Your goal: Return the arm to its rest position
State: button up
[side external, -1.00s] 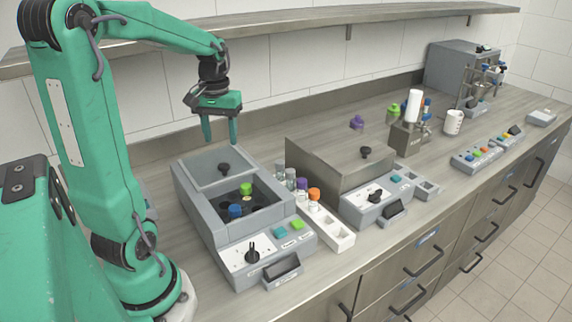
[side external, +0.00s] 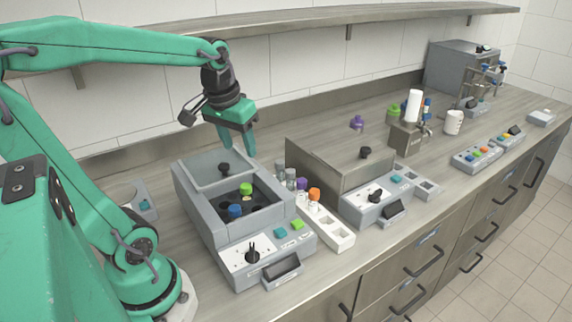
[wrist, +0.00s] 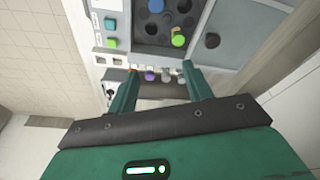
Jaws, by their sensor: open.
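My gripper (side external: 237,143) is a green two-finger gripper, open and empty, in the air above the back right of the grey machine (side external: 205,238) with the open well. Its fingers also show in the wrist view (wrist: 157,82), apart with nothing held between them. The machine's lid (side external: 215,171) with a black knob is at the back of the well. A green-capped item (side external: 246,188) and a blue-capped item (side external: 235,211) sit in the well. The green cap also shows in the wrist view (wrist: 178,39).
A white rack (side external: 338,240) with orange- and purple-capped vials stands right of the machine. A steel-lidded box (side external: 325,165) is further right. A wall shelf (side external: 300,24) runs above and behind my arm. A white cup (side external: 453,122) and button panels stand farther along the counter.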

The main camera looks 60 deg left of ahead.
jog(key=s+d+m+t+h, duration=0.1)
jog(key=s+d+m+t, duration=0.2)
jog(key=d, duration=0.6)
jog(key=shift+s+d+m, duration=0.25)
jog(key=shift+s+m, duration=0.35)
jog(key=shift+m, duration=0.3)
